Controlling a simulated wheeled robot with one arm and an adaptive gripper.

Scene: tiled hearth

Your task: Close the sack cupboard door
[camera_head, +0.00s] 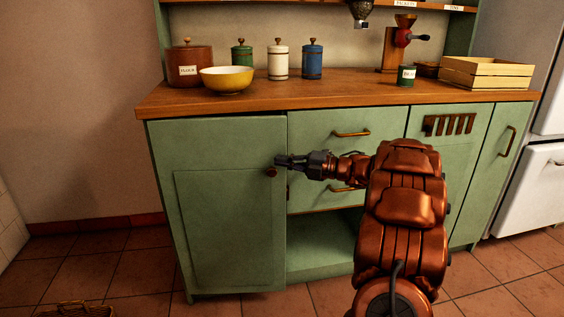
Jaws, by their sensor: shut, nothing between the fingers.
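The green cupboard door (229,235) on the left of the cabinet has a recessed panel and a small dark red knob (271,172) near its right edge. It looks shut or nearly flush with the front; I cannot tell whether a small gap is left. No sack is seen. My gripper (279,161) is shut and empty. It points left, with its tips over the door's right edge, just above the knob. I cannot tell whether the tips touch the door.
Two drawers (340,132) and an open niche (322,245) lie right of the door. The wooden worktop (330,90) above holds a yellow bowl (226,79), jars and a wooden crate (486,73). Tiles before the door are clear.

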